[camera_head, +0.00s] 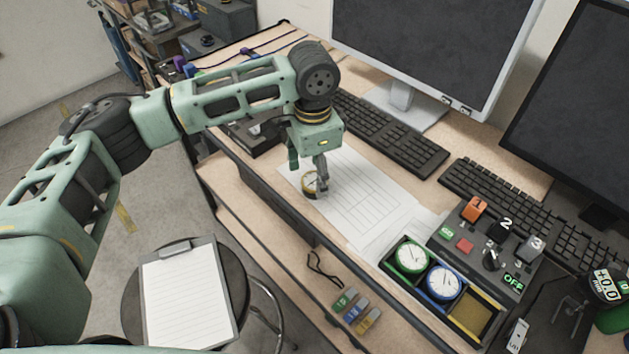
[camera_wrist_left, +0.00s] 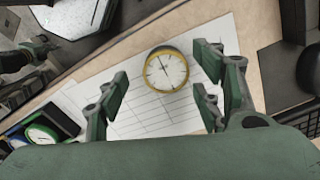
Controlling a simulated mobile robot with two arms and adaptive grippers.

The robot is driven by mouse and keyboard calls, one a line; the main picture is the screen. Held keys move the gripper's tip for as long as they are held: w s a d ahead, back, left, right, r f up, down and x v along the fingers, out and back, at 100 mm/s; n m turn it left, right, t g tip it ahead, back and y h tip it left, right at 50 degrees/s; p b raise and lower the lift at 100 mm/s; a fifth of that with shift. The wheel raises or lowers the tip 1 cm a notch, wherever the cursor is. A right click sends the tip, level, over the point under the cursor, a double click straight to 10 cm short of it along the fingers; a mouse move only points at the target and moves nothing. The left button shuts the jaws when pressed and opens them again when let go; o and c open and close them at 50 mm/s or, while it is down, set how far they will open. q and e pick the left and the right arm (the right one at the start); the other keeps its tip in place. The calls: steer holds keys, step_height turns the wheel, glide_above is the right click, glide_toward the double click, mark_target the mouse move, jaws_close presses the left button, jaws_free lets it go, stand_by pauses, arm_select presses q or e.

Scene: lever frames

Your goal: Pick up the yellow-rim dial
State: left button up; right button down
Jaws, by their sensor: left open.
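The yellow-rim dial (camera_head: 310,184) is a round gauge with a white face, lying on the printed paper on the desk near its front edge. It also shows in the left wrist view (camera_wrist_left: 166,70), face up. My left gripper (camera_head: 308,180) points down just above the dial. In the left wrist view my left gripper (camera_wrist_left: 163,92) is open, with one finger left of the dial and two on its right, and nothing between them touches the dial visibly. The head view hides part of the dial behind a finger. My right gripper is not in view.
A tray (camera_head: 447,312) holds a green-rim dial (camera_head: 411,255), a blue-rim dial (camera_head: 443,283) and an empty yellow compartment (camera_head: 470,315). A switch box (camera_head: 476,258) stands beside it. Keyboards (camera_head: 392,132) and monitors (camera_head: 424,45) fill the back. Several coloured tags (camera_head: 357,310) lie near the front edge.

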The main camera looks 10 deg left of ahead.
mark_target(315, 185)
arm_select(q)
steer(key=f, duration=0.2)
steer(key=shift+w+d+f, duration=0.2)
steer(key=shift+w+f, duration=0.15)
steer(key=shift+f, duration=0.4)
steer(key=shift+s, duration=0.1)
steer(key=c, duration=0.9)
steer(key=shift+r, duration=0.1)
steer(key=c, duration=0.4)
steer(key=shift+o, duration=0.2)
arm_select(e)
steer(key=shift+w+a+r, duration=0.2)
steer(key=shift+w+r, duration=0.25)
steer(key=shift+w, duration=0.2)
